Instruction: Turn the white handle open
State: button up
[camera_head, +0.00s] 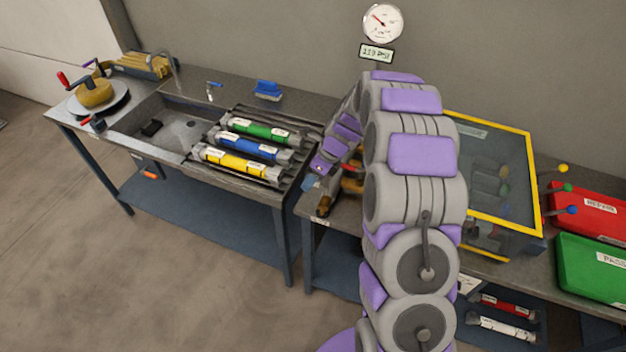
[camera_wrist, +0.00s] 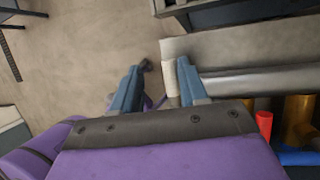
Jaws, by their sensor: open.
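My gripper (camera_head: 309,183) is at the front edge of the right bench, left of some brass fittings (camera_head: 351,184) partly hidden by my arm. In the wrist view my gripper (camera_wrist: 159,69) has its two blue fingers apart. A pale off-white upright piece (camera_wrist: 170,72) shows between them, close to the right finger. It may be the white handle, but I cannot tell it from the bench edge, nor whether a finger touches it. A red handle (camera_wrist: 264,125), a blue part (camera_wrist: 298,156) and brass cylinders (camera_wrist: 298,112) are at the lower right.
A sink bench (camera_head: 128,122) stands left, with green (camera_head: 262,130), blue (camera_head: 250,147) and yellow (camera_head: 235,163) tubes on a rack. A yellow-framed glass box (camera_head: 500,150), red bin (camera_head: 595,208) and green bin (camera_head: 590,262) are right. A gauge (camera_head: 382,22) is above. Floor is clear in front.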

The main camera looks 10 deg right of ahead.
jog(key=shift+a+f, duration=0.1)
jog(key=shift+f, duration=0.05)
jog(key=d, duration=0.3)
jog(key=shift+d, duration=0.45)
jog(key=shift+c, duration=1.3)
jog(key=a, duration=0.3)
grip_shut()
jog(key=shift+d+f, duration=0.1)
jog(key=shift+d, duration=0.4)
